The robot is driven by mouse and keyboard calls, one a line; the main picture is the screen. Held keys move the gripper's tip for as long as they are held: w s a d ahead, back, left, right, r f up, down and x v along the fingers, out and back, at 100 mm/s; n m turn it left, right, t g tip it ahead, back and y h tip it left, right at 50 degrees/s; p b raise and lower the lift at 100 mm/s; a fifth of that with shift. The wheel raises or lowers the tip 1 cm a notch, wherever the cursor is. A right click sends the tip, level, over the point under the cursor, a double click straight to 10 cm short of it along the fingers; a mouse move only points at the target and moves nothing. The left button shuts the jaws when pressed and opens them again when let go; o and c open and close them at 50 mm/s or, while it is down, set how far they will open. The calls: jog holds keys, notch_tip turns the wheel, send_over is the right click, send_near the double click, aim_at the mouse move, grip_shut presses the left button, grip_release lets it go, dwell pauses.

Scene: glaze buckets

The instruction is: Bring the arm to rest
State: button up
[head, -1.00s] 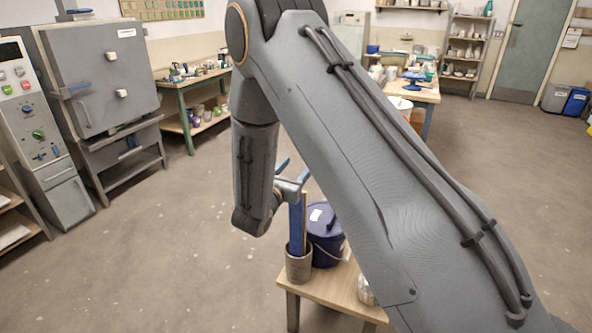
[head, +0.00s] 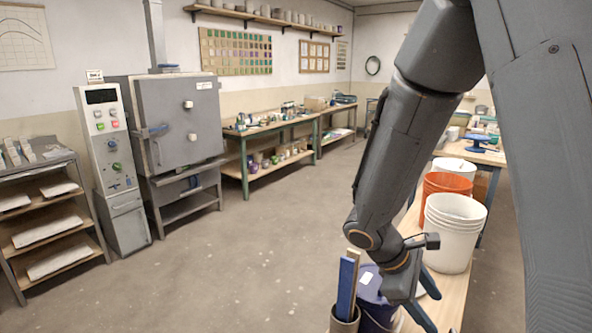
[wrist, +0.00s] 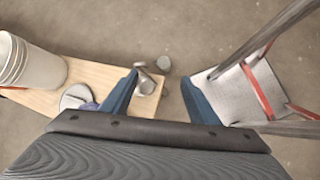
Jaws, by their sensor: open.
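My gripper (head: 424,303) is open, its blue fingers pointing down in the head view, above and in front of the near end of the wooden bench. In the wrist view my gripper (wrist: 160,95) shows two blue fingers spread apart with nothing held between them. My arm hangs down across the right side of the head view. It hides part of the bench and the room behind it.
White buckets (head: 452,232) and an orange bucket (head: 443,187) stand on the bench (head: 455,297). A dark blue lidded bucket (head: 372,300) and a pot with blue and wooden sticks (head: 344,318) are beside my gripper. The floor (head: 235,265) left is clear.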

jog(key=s+a+r+m+t+y, duration=0.1)
jog(key=s+a+r+m+y, duration=0.1)
jog(key=s+a+m+y, duration=0.3)
jog(key=a+m+y, duration=0.1)
jog(key=a+m, duration=0.2)
jog(key=m, duration=0.1)
jog(key=shift+s+m+y, duration=0.15)
jog(key=shift+m+y, duration=0.15)
jog(key=shift+w+a+r+m+t+y, duration=0.1)
jog(key=shift+a+r+m+t+y, duration=0.15)
jog(key=shift+m, duration=0.2)
jog(key=shift+w+a+r+m+t+y, duration=0.15)
jog(key=shift+a+m+t, duration=0.1)
jog(key=shift+m+t, duration=0.15)
jog(key=shift+c, duration=0.5)
